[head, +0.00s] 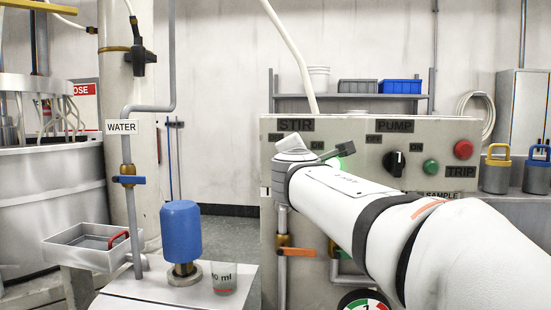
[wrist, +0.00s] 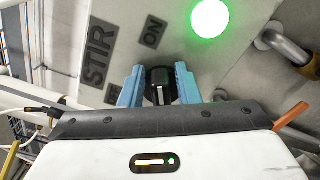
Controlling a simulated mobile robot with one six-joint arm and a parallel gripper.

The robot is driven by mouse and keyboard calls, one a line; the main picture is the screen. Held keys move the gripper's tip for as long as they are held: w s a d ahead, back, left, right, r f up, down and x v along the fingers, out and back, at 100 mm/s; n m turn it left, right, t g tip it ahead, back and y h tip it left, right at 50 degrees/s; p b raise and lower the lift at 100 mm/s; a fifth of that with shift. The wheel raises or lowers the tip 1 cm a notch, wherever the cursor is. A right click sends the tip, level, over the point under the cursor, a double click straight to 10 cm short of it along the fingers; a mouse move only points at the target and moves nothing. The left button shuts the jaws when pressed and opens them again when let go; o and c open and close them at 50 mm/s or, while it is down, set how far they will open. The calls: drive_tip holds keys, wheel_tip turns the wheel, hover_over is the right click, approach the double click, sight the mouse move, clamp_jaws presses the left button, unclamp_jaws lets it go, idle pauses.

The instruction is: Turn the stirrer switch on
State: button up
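The stirrer switch (wrist: 160,76) is a black knob on the grey panel, seen in the wrist view between my gripper's two blue fingers. My gripper (wrist: 160,84) appears closed on the knob, one finger on each side. The STIR label (wrist: 98,55) and the ON label (wrist: 153,32) show beside it; the OFF label is partly covered by a finger. The round stir lamp (wrist: 210,18) glows bright green, and also shows in the head view (head: 345,151). In the head view my arm hides the switch. The knob's exact pointer direction is hard to make out.
The panel (head: 400,180) also carries a black pump knob (head: 395,163), a darker green lamp (head: 431,167) and a red trip button (head: 463,150). An orange-handled valve (head: 297,252) sits below the panel. A blue cylinder (head: 181,232) and a beaker (head: 223,279) stand at left.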

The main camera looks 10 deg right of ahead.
drive_tip(key=shift+o, duration=0.8)
drive_tip(key=v, duration=0.8)
drive_tip(key=shift+d, duration=0.1)
drive_tip(key=s+d+f+m+g+p, duration=0.3)
drive_tip(key=s+f+m+g+p, duration=0.15)
drive_tip(key=f+m, duration=0.2)
drive_tip(key=s+d+f+m+g+p, duration=0.25)
drive_tip(key=f+m+g+p, duration=0.2)
drive_tip(key=f, duration=0.25)
drive_tip(key=s+a+f+m+g+y+p, duration=0.2)
drive_tip(key=s+f+m+p, duration=0.2)
drive_tip(key=s, duration=0.2)
drive_tip(key=s+a+f+m+g+y+p, duration=0.3)
drive_tip(key=s+f+m+p, duration=0.1)
drive_tip(key=s, duration=0.3)
drive_tip(key=shift+s+a+f+m+g+y, duration=0.2)
drive_tip(key=shift+s+f+m+g+y, duration=0.1)
drive_tip(key=shift+m, duration=0.3)
